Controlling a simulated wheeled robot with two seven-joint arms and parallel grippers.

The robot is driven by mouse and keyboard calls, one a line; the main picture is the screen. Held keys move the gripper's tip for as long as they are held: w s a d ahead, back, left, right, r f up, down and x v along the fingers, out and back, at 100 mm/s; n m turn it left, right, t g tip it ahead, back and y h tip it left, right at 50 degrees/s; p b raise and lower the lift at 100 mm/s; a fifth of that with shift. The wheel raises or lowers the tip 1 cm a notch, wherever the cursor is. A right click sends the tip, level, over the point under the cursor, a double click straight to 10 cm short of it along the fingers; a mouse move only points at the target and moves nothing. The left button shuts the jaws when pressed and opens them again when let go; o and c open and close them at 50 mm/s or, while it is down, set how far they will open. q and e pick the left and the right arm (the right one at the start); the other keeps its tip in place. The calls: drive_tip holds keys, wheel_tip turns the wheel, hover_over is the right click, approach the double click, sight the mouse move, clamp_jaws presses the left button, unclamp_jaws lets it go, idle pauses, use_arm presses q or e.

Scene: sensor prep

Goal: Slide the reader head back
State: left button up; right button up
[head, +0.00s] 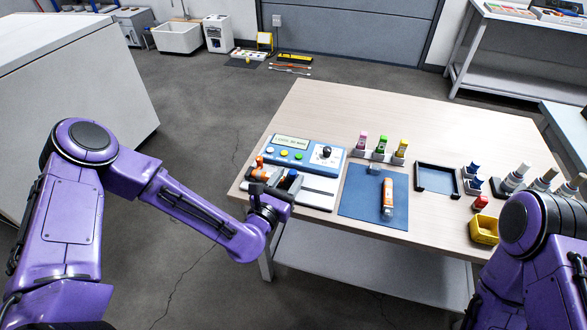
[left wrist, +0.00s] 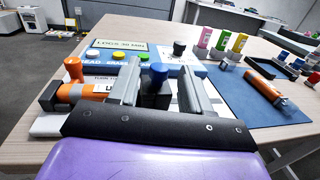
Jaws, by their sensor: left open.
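The reader (head: 318,158) is a blue and white unit with a small screen and coloured buttons at the table's left edge. On its front white part stands a dark block with a blue knob (head: 292,174), which I take for the reader head. The knob also shows in the left wrist view (left wrist: 158,70). My left gripper (head: 276,186) is open, with one finger on each side of the dark block (left wrist: 156,94). I cannot tell whether the fingers touch it. An orange piece with an upright orange knob (left wrist: 73,68) sits left of the fingers. My right gripper is out of view.
A blue mat (head: 362,202) with an orange and white sensor (head: 388,196) lies right of the reader. Behind it stands a rack with pink, green and yellow pieces (head: 381,148). A dark tray (head: 437,180) and a yellow bin (head: 484,230) are farther right.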

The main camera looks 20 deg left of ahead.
sight(293, 176)
use_arm(q)
drive_tip(key=w, duration=0.3)
drive_tip(key=shift+w+d, duration=0.1)
drive_tip(key=shift+d, duration=0.2)
drive_tip(key=shift+c, duration=0.3)
clamp_jaws()
drive_tip(key=shift+d+f, duration=0.15)
drive_tip(key=shift+d, duration=0.1)
drive_tip(key=d+b, duration=0.3)
drive_tip(key=d, duration=0.3)
drive_tip(key=shift+b, duration=0.35)
drive_tip(key=shift+d, duration=0.2)
drive_tip(key=shift+a+r, duration=0.1)
drive_tip(key=shift+r, duration=0.1)
drive_tip(key=shift+s, duration=0.2)
